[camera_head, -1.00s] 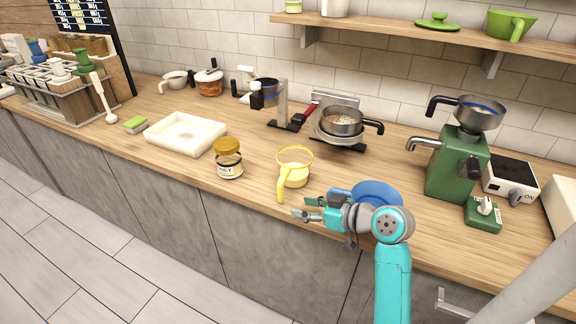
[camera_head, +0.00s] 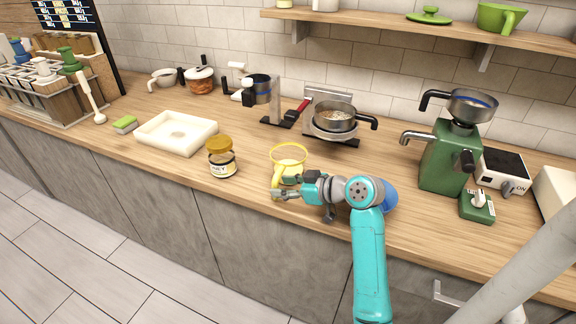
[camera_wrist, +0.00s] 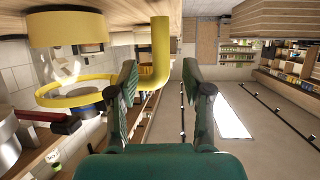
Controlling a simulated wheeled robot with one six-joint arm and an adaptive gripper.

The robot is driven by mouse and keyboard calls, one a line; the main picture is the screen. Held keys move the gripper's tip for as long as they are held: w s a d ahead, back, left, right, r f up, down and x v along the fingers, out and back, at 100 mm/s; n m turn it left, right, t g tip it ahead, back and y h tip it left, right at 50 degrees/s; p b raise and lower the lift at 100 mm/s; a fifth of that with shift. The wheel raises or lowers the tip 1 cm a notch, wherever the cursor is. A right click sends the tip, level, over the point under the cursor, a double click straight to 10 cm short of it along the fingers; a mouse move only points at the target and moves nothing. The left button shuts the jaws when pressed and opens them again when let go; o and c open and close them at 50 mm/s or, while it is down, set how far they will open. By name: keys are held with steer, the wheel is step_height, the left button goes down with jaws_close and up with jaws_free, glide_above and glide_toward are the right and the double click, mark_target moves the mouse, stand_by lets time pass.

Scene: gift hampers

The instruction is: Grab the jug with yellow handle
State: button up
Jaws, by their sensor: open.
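The jug (camera_head: 289,162) stands upright on the counter, with a clear body, a yellow rim and a yellow lower part. Its yellow handle (camera_head: 278,176) faces the counter's front edge. My gripper (camera_head: 281,187) is at the handle, on the jug's front side, with its fingers pointing left. The jug's yellow rim (camera_wrist: 72,102) is beyond the left finger. My gripper holds nothing.
A honey jar (camera_head: 222,160) stands just left of the jug. A white tray (camera_head: 178,146) lies farther left. A blue plate (camera_head: 389,196) is partly hidden behind my arm. A pan (camera_head: 335,118) sits behind the jug, and a green grinder (camera_head: 446,160) stands to the right.

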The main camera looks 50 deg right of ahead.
mark_target(275, 186)
steer(key=shift+x, duration=1.7)
jaws_close()
